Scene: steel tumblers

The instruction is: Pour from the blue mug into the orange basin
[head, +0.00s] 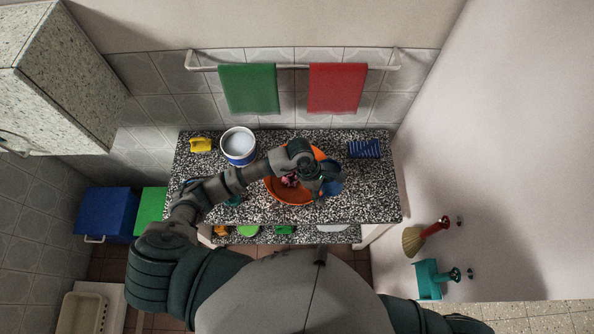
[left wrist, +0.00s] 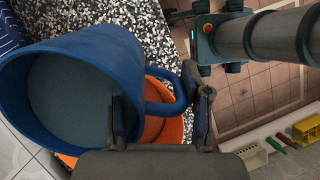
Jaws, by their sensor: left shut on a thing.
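The blue mug (head: 332,188) is at the right rim of the orange basin (head: 277,192), partly hidden by my left gripper (head: 322,172). In the left wrist view the mug (left wrist: 100,52) is large, its mouth facing left and a grey-blue surface inside; I cannot tell whether that is contents or its bottom. My left gripper (left wrist: 160,115) is shut on its handle. The basin (left wrist: 172,128) shows beyond and below the mug. Something small and pink lies in the basin. My left forearm hides part of the basin. My right gripper is not seen.
A white-and-blue pot (head: 238,146) and a yellow object (head: 201,145) stand on the speckled counter (head: 190,175). A blue striped object (head: 364,149) is at the back right. Green (head: 249,88) and red (head: 336,88) towels hang behind. Brushes are on the right wall.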

